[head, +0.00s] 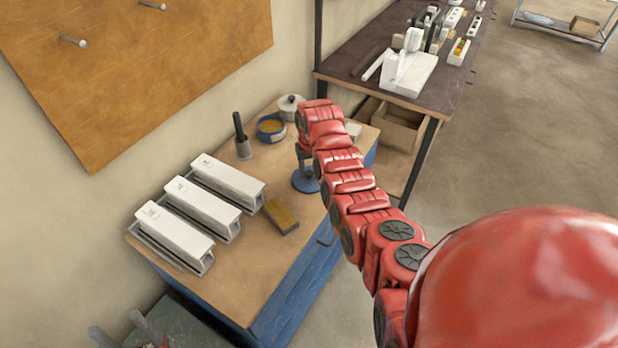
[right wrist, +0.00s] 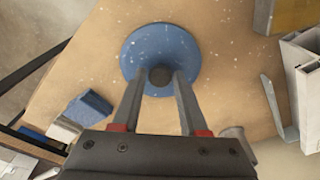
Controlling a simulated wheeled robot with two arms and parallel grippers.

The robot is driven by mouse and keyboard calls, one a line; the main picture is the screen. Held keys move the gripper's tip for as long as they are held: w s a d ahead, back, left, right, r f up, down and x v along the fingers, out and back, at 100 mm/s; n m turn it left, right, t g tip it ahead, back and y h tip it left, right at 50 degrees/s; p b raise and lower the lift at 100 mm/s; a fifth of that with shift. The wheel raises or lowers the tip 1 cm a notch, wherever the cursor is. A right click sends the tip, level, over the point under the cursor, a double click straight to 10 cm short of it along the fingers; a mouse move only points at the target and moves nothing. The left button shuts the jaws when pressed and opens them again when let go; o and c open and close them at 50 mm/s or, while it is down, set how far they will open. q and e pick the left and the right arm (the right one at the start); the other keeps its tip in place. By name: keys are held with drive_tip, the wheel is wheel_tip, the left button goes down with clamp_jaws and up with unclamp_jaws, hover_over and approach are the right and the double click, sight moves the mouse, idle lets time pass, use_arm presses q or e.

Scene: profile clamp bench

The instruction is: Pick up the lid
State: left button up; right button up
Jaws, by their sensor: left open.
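The lid is a blue round disc (right wrist: 160,45) with a dark knob (right wrist: 160,76) in the right wrist view. It lies on the wooden bench top, and in the head view the blue lid (head: 304,183) is partly covered by my right arm. My right gripper (right wrist: 160,74) is open, its two fingertips over the lid on either side of the knob, with a small gap to each side. Whether the tips touch the lid, I cannot tell. My left gripper (head: 120,328) is open and empty at the lower left, off the bench's front corner.
Three white profiles in clamps (head: 188,205) stand on the bench's left. A yellow-brown block (head: 281,215) lies beside them. Behind are a dark-handled tool in a holder (head: 242,140), a blue tin (head: 270,128) and a grey pot (head: 290,105). A dark table (head: 450,75) stands at the back.

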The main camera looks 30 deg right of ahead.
clamp_jaws()
drive_tip(key=shift+r, duration=0.1)
